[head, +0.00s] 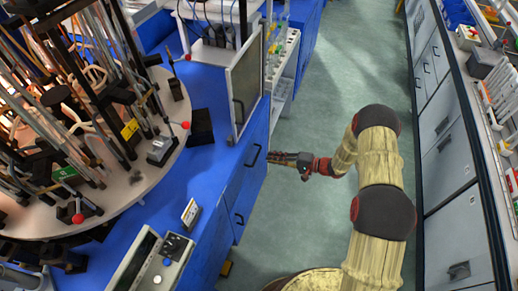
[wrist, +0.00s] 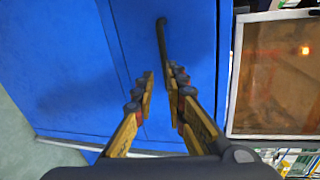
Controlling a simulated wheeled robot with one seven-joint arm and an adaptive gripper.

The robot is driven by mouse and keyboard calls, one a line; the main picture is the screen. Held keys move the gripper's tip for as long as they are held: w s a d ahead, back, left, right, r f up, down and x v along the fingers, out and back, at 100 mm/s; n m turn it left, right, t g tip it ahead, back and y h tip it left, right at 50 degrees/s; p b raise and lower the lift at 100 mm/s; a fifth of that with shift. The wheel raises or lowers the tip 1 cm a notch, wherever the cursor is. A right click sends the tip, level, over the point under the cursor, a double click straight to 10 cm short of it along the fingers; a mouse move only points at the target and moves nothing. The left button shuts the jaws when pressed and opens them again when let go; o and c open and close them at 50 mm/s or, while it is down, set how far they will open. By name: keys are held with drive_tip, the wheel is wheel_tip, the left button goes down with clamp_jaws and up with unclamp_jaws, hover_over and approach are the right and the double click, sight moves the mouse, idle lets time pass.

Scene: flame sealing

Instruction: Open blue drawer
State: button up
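The blue drawer front (head: 258,134) is on the side of the blue bench, with a dark bar handle (head: 252,155). It looks closed. In the wrist view the same blue front (wrist: 195,30) fills the upper middle, and the dark handle (wrist: 162,38) runs from top to bottom. My gripper (head: 271,157) is just right of the handle in the head view. In the wrist view my gripper (wrist: 161,73) is open, its two fingers apart, with the handle ahead of the gap and its lower end near the right finger. I cannot tell whether they touch.
A second dark handle (head: 239,219) is on a blue front nearer the camera. A framed panel (head: 246,85) stands on the bench edge; it shows at right in the wrist view (wrist: 278,75).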

sight(257, 155)
drive_tip(key=shift+n, duration=0.6)
drive_tip(key=x, duration=0.2)
drive_tip(key=b+x, duration=0.1)
drive_tip(key=x, duration=0.2)
drive_tip(key=b+x, duration=0.1)
drive_tip(key=x, duration=0.1)
drive_tip(key=shift+a+r, duration=0.3)
drive_tip(key=shift+a, duration=0.2)
clamp_jaws()
drive_tip(key=f+b+v, duration=0.1)
drive_tip(key=f+v, duration=0.1)
drive_tip(key=v, duration=0.9)
drive_tip(key=d+f+b+v, duration=0.1)
drive_tip(key=f+v, duration=0.2)
drive_tip(key=v, duration=0.9)
drive_tip(key=shift+s+d+f, duration=0.15)
drive_tip(key=shift+s+d, duration=0.2)
